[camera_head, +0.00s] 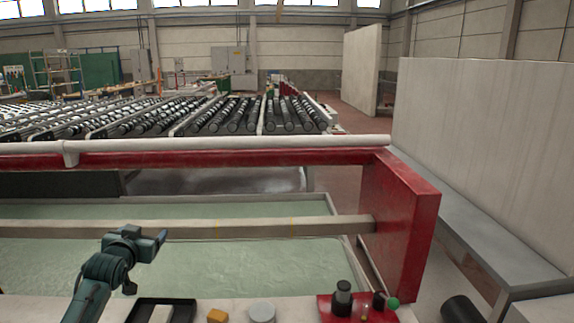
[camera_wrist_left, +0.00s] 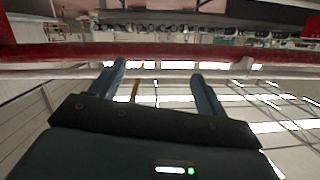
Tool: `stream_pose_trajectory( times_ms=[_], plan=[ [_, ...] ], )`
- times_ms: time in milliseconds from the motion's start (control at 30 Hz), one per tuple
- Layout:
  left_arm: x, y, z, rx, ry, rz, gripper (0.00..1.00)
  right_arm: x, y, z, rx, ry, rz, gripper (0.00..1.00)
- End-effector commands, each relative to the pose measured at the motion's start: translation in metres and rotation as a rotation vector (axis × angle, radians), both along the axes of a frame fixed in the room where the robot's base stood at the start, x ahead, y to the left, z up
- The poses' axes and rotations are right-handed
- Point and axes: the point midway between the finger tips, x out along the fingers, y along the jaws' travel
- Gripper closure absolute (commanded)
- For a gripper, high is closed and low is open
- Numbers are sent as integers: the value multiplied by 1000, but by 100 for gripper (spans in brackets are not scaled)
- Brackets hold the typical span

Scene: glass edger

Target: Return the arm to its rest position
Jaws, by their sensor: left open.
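My left gripper (camera_head: 147,262) is at the lower left of the head view, on a teal-grey arm coming in from the bottom edge. It is in front of the pale green water surface, above the near ledge. In the left wrist view the two fingers (camera_wrist_left: 157,70) stand apart with nothing between them. That view appears upside down, with windows and roof toward the bottom. My right gripper is not in view.
A red frame (camera_head: 408,230) with a pale rail surrounds the green basin (camera_head: 260,262). Rollers (camera_head: 230,115) lie behind.

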Motion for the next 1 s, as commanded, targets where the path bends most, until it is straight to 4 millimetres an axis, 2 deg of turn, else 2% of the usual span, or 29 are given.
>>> stream_pose_trajectory(
  times_ms=[100,200,267,367,467,567,700,800,900,1000],
  plan=[
    [4,0,32,167,-153,-20,25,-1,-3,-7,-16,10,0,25],
    [-17,-22,-14,149,-93,-60,25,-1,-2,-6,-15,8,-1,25],
    [-30,-34,-35,141,-68,-82,25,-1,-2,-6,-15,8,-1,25],
    [-57,-56,-73,124,-20,-118,25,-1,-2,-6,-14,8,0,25],
    [-94,-81,-114,98,38,-161,25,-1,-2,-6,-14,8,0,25],
    [-143,-110,-156,59,104,-208,25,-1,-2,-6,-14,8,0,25],
    [-228,-152,-204,-16,208,-267,25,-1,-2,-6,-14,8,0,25],
    [-287,-177,-223,-74,275,-293,25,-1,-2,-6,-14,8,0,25],
    [-335,-195,-231,-126,329,-308,25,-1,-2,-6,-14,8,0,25],
    [-368,-206,-234,-165,366,-314,25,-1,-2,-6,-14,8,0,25]
  ],
)
